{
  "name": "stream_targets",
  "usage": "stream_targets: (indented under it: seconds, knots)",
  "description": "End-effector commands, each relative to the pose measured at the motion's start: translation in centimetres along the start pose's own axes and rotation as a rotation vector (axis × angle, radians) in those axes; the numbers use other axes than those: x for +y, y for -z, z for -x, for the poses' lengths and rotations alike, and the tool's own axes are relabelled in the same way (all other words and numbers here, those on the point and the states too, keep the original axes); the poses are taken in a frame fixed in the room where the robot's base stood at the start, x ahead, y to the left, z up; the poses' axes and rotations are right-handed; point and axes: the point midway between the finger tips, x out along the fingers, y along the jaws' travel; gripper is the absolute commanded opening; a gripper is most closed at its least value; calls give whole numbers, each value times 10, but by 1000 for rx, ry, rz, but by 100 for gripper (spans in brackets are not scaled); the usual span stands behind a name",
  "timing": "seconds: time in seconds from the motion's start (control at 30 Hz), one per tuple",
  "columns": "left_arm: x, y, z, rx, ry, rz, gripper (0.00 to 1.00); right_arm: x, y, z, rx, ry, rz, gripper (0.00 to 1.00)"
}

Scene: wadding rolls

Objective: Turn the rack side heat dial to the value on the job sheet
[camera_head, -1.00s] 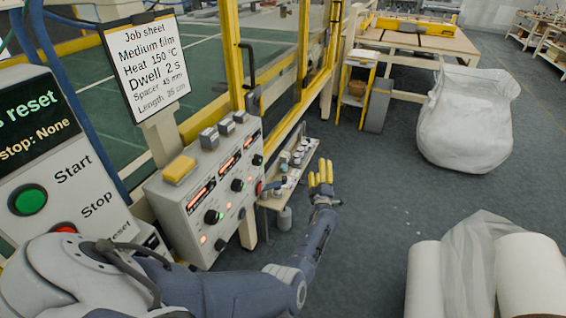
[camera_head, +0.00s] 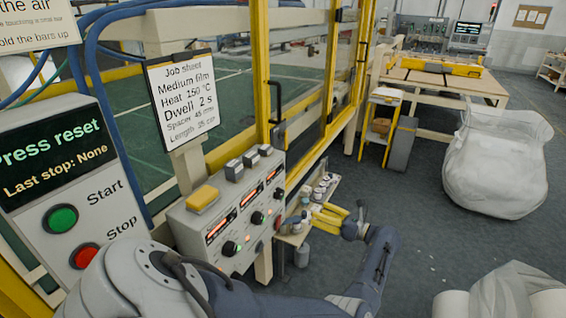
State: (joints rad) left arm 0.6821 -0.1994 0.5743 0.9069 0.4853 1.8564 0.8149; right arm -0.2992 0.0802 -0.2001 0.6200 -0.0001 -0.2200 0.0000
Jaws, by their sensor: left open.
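The job sheet (camera_head: 185,98) stands upright above the control box and reads Medium film, Heat 150 °C, Dwell 2 s. The grey control box (camera_head: 200,228) has lit red displays and black dials: a near one (camera_head: 230,248), a middle one (camera_head: 257,217) and a far one (camera_head: 278,193). The dial labels and display values are too small to read. My left gripper (camera_head: 318,216) has yellow fingers, is open and empty, and points left toward the far right end of the box. It appears apart from the dials. My right gripper is out of view.
A stop/start panel (camera_head: 75,175) with green and red buttons stands at left. A small shelf (camera_head: 318,197) with jars and spools lies by my left gripper. Yellow-framed guards (camera_head: 262,70) rise behind the box. A large white bag (camera_head: 495,165) stands on open floor at right.

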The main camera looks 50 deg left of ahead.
Motion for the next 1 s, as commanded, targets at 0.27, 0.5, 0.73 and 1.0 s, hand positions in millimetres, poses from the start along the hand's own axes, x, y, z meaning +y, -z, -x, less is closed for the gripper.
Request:
stream_targets:
  seconds: [0.27, 0.5, 0.73, 1.0]
  knots:
    - [0, -1, -40, -4, -2, 1, 63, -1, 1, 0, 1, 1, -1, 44]
    - [0, -1, -84, -5, -1, -1, 63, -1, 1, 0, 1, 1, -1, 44]
    - [0, -1, -124, -5, 0, -1, 63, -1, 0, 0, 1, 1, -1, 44]
    - [0, -1, -156, -4, 1, -2, 63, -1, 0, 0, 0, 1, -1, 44]
